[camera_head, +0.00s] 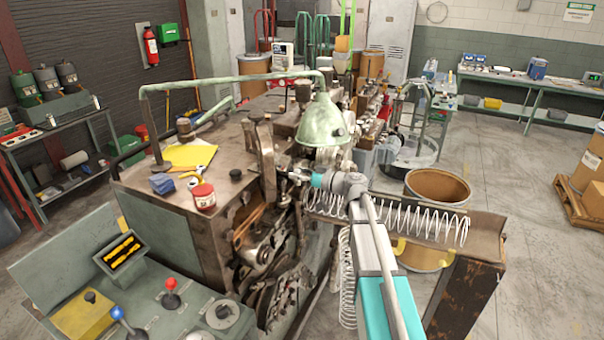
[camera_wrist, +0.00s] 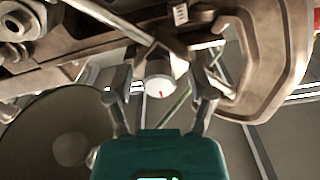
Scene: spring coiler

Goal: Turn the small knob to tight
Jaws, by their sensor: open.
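The small knob (camera_wrist: 158,90) is a pale, round knob with a red mark on its face, set on the underside of the machine's metalwork in the wrist view. The red mark points roughly down in that picture. My gripper (camera_wrist: 162,84) is open, with one finger on each side of the knob and visible gaps between. Whether the fingertips reach past the knob's face I cannot tell. In the head view my gripper (camera_head: 296,177) is at the front of the spring coiler (camera_head: 170,215), and the knob cannot be made out there.
A curved brown metal bracket (camera_wrist: 285,60) stands close right of my gripper in the wrist view. A large round disc (camera_wrist: 60,125) is at lower left. A small marked plate (camera_wrist: 180,14) sits above the knob. Coiled springs (camera_head: 425,222) lie on a trough beside my arm.

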